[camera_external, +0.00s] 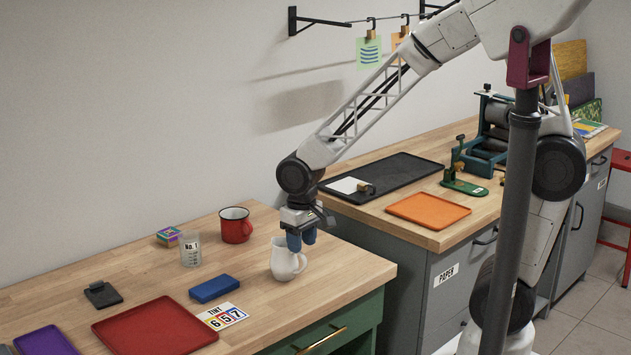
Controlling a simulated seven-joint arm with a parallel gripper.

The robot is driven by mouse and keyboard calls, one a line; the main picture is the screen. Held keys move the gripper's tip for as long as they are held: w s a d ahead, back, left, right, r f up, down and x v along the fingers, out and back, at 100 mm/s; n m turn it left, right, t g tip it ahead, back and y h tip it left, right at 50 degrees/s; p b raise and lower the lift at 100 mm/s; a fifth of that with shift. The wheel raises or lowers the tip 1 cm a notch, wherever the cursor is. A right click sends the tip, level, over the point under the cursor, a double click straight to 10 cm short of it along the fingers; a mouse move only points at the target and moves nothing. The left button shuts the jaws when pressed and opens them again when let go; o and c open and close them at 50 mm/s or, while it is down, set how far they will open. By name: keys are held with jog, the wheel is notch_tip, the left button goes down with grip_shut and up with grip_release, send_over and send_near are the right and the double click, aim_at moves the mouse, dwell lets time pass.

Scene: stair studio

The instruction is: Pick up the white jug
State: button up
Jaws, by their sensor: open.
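The white jug (285,262) stands upright on the wooden worktop, near the right front part of the lower counter. Its handle side faces right. My gripper (301,240) points down over the jug's right side, with its blue fingertips at about the height of the jug's rim. The fingers overlap the upper right of the jug in this view. I cannot tell whether they touch it or straddle its handle. The gripper is open and holds nothing that I can see lifted.
A blue block (214,289), a number card (222,317) and a red tray (154,329) lie in front left. The higher counter with an orange tray (428,210) rises at right.

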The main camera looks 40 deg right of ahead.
aim_at(289, 262)
jog(key=shift+f, duration=0.65)
jog(key=shift+f, duration=0.15)
jog(key=shift+f, duration=2.45)
grip_shut()
